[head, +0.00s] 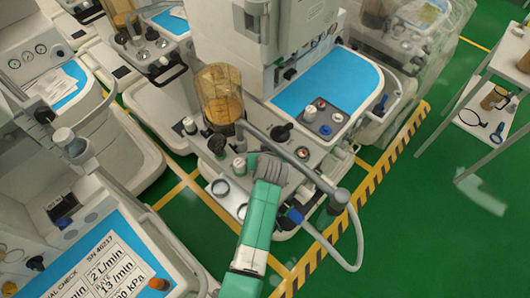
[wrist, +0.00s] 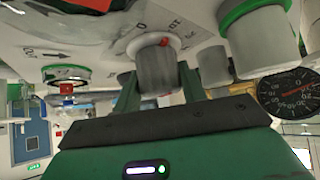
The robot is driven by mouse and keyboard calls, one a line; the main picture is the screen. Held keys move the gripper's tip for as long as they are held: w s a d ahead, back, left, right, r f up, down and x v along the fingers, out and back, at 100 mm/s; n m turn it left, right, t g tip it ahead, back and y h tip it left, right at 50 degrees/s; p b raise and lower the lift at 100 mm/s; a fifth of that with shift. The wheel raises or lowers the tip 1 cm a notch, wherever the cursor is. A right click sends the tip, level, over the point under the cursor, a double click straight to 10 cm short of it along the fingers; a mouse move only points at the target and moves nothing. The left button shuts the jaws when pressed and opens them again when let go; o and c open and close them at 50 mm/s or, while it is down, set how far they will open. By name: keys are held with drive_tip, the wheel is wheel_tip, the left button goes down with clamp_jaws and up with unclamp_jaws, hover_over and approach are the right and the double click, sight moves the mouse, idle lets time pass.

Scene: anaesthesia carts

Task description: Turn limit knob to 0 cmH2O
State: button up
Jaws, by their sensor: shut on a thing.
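The limit knob (wrist: 155,68) is a grey ribbed cylinder on a white dial collar in the wrist view. Numbers around it include 0 and 10, and a small red mark shows at the upper right of its base, on the side nearer the 10. My gripper (wrist: 160,86) has its two green fingers on either side of the knob, shut on it. In the head view my gripper (head: 270,168) reaches over the middle cart's control panel (head: 310,155). The knob's grasped part is hidden there behind the gripper.
A round black gauge (wrist: 286,90) and a green-ringed white cylinder (wrist: 258,40) stand to the right of the knob. An amber canister (head: 221,95) and a grey hose (head: 275,147) lie near my gripper. Other carts stand to the left.

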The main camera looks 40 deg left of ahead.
drive_tip(key=shift+f, duration=0.1)
idle(0.5)
drive_tip(key=o, duration=1)
